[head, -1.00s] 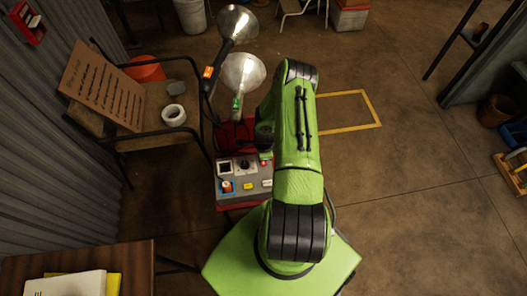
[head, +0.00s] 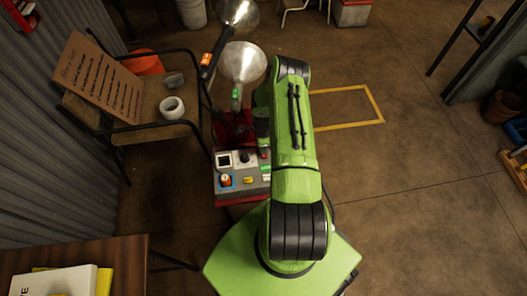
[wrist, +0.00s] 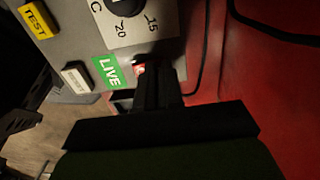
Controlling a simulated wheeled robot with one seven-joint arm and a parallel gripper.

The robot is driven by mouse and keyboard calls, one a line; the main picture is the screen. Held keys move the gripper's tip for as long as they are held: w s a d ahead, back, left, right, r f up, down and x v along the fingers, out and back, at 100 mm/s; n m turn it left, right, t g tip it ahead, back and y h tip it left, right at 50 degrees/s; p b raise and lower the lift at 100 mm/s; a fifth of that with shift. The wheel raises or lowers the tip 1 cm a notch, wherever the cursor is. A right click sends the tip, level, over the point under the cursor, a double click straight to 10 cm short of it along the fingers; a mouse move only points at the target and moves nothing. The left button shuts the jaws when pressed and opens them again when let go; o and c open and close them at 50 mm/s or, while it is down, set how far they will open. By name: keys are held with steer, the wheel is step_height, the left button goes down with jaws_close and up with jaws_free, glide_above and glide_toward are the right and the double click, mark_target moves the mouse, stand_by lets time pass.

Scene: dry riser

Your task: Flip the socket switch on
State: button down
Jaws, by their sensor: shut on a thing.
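A grey control panel (head: 229,190) on a red unit stands left of my arm in the head view. In the wrist view its face (wrist: 60,50) fills the upper left, with a green LIVE label (wrist: 108,71). A small red switch part with a white mark (wrist: 139,69) shows right of this label, mostly covered by my fingers. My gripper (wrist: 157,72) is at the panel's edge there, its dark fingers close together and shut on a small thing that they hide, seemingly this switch. I cannot read the switch's position. My arm hides the panel's right side in the head view.
A dial (wrist: 125,6), a yellow TEST button (wrist: 36,19) and a white button (wrist: 76,78) lie close to my fingers. Two lamps (head: 242,64) rise behind the panel. A chair (head: 150,130) holds a tape roll (head: 171,107). A wooden table (head: 120,255) is front left.

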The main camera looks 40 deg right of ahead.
steer(key=shift+s+a+f, duration=0.15)
steer(key=shift+s+f, duration=0.05)
steer(key=shift+f, duration=0.15)
steer(key=shift+s+a+f+p, duration=0.1)
steer(key=shift+s+a+p, duration=0.3)
steer(key=shift+s+p, duration=0.3)
steer(key=shift+d+r, duration=0.1)
steer(key=shift+r, duration=0.2)
step_height(320, 180, up, 14)
steer(key=w+p, duration=0.1)
steer(key=p, duration=0.4)
steer(key=shift+w+d+r, duration=0.2)
steer(key=shift+w+d, duration=0.1)
steer(key=shift+d, duration=0.1)
